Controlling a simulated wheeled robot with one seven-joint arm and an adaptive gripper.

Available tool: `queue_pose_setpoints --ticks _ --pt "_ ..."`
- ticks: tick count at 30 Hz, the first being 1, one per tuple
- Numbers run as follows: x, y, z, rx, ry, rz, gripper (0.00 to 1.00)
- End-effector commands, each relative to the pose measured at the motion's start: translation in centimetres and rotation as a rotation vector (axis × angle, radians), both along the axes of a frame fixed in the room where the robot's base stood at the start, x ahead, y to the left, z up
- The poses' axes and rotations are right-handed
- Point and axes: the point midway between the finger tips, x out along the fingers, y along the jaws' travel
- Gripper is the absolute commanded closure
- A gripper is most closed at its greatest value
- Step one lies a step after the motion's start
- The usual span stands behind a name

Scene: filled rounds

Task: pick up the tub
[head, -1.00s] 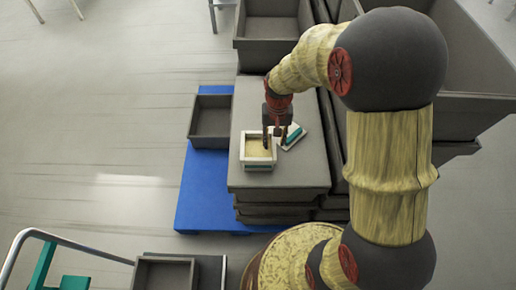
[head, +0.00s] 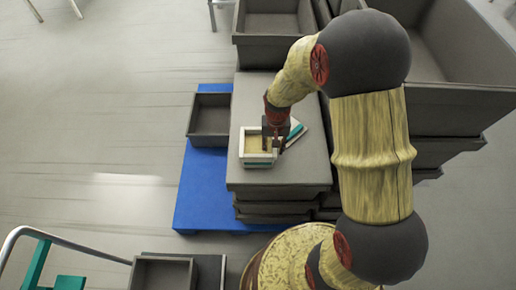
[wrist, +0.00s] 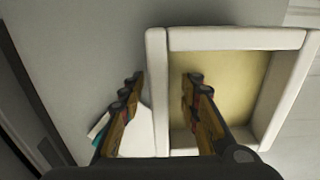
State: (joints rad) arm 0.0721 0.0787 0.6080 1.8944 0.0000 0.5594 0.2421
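The tub (head: 243,157) is a small square white container with a teal band and a tan inside. It stands upright on the grey surface (head: 300,172). It also shows in the wrist view (wrist: 158,95), open side facing the camera. My gripper (head: 275,146) is at the tub's right wall in the head view. In the wrist view my gripper (wrist: 160,88) is open, with one finger over the tub's inside and the other outside its left wall. The wall lies between the fingers, with gaps showing on both sides. The fingertips' depth is hard to judge.
A white and teal flat piece (head: 296,131) lies right beside the tub, partly behind my gripper; it shows in the wrist view (wrist: 136,138) near the outer finger. A grey crate (head: 210,118) stands left on the blue pallet (head: 200,190). Larger grey crates (head: 268,42) stand behind.

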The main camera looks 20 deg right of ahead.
Motion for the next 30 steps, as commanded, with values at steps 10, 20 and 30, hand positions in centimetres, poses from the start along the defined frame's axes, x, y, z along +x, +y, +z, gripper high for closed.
queue_pose_setpoints --ticks 10,20,30 --pt "-0.03 0.0 0.02 0.0 0.001 0.0 0.86" --pt "-0.04 0.0 0.01 0.0 0.001 0.0 1.0" --pt "-0.04 0.0 0.01 0.0 0.001 0.0 1.0"
